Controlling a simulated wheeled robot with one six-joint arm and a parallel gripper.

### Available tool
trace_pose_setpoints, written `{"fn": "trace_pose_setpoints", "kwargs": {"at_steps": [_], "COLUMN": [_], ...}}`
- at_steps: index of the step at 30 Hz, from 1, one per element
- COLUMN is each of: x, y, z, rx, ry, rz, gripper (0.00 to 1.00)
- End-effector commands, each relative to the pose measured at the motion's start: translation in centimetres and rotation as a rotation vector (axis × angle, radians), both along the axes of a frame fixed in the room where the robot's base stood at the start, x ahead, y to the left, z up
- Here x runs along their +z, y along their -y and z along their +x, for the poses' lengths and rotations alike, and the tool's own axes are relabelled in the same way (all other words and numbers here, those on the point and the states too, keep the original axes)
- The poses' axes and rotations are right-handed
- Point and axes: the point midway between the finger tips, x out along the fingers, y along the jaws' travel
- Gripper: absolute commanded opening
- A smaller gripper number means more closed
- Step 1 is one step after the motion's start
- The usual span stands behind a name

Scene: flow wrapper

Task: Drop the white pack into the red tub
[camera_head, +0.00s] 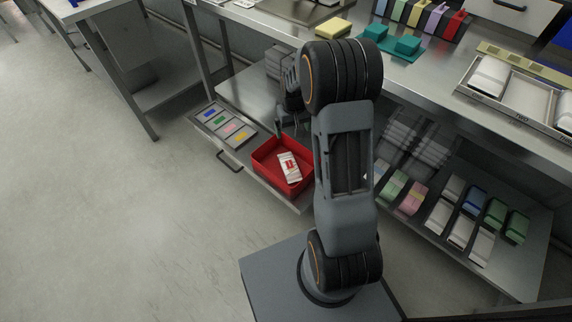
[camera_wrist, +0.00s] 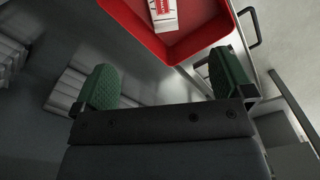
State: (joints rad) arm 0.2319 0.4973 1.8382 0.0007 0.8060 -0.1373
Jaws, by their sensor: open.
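The red tub (camera_head: 262,160) stands on the pulled-out lower shelf, left of my arm in the head view. The white pack (camera_head: 289,167) with red print lies inside it on the tub floor. In the wrist view the red tub (camera_wrist: 200,42) is at the top, and part of the white pack (camera_wrist: 165,14) shows in it, cut by the frame edge. My gripper (camera_wrist: 164,82) is open, with its two green pads wide apart and nothing between them. It is beside the tub, apart from the pack.
A grey tray with coloured cards (camera_head: 224,126) lies left of the tub. Several packs (camera_head: 470,215) lie on the lower shelf at right. The steel bench top (camera_head: 400,75) overhangs this shelf and holds teal blocks (camera_head: 407,45) and a tray of white packs (camera_head: 490,75). Floor at left is clear.

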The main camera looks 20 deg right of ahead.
Motion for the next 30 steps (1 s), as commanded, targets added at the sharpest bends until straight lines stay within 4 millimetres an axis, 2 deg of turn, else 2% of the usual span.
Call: {"fn": "trace_pose_setpoints", "kwargs": {"at_steps": [3,7,26,28,30], "x": [1.5,2.0,2.3,3.3,5.5], "y": [0.0,0.0,0.0,-0.2,-0.6], "z": [0.0,0.0,0.0,-0.1,-0.5], "rx": [0.000,0.000,0.000,0.002,0.005], "ry": [0.002,0.001,0.001,0.006,0.017], "rz": [0.000,0.000,0.000,-0.002,-0.004], "gripper": [0.99,0.99,0.99,0.99,0.99]}}
